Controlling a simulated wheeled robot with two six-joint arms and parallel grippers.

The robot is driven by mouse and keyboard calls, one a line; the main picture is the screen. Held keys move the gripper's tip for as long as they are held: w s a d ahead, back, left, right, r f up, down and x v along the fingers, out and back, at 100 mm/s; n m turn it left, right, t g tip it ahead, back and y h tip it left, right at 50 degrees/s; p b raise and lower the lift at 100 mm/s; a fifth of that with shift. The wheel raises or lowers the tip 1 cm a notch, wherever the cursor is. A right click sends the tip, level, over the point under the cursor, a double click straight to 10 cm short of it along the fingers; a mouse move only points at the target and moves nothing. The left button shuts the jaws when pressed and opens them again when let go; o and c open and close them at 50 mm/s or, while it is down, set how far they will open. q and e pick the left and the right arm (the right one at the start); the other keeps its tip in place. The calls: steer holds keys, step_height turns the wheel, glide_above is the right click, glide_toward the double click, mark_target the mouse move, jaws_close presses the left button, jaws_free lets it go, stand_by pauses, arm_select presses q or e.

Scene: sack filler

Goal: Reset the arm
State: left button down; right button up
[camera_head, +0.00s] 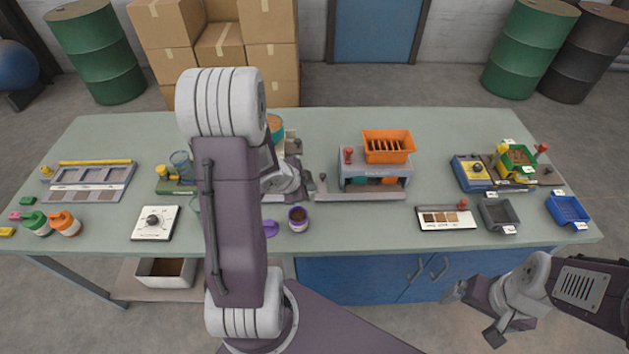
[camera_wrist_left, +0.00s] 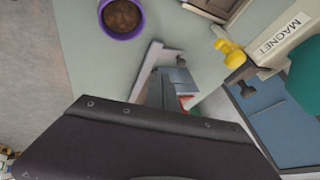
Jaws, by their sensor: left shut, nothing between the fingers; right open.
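My left arm rises across the middle of the head view and hides part of the table. Its gripper (camera_head: 305,185) hangs over the table just right of the arm link, shut and empty. In the left wrist view the shut fingers (camera_wrist_left: 168,85) show above the dark wrist housing. My right gripper (camera_head: 473,312) is open and empty, low at the right, in front of the blue cabinet and off the table.
A purple-rimmed cup (camera_head: 298,219) with brown contents stands near the left gripper. An orange-topped machine (camera_head: 388,147) stands to its right. A dial box (camera_head: 155,222) is left of my arm. Grey (camera_head: 499,214) and blue (camera_head: 567,210) bins sit at the right.

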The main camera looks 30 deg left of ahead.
arm_select(q)
steer(key=shift+w+f, duration=0.1)
steer(key=shift+w, duration=0.05)
steer(key=w+d+r, duration=0.2)
steer(key=d+r, duration=0.4)
steer(key=d, duration=0.3)
steer(key=s+d+f+n+g, duration=0.2)
steer(key=s+n+g, duration=0.4)
steer(key=s+n, duration=0.4)
steer(key=s+f, duration=0.1)
steer(key=s, duration=0.4)
steer(key=shift+s+d+f+n+y, duration=0.15)
steer(key=shift+f+n+y, duration=0.05)
steer(key=shift+n+y, duration=0.2)
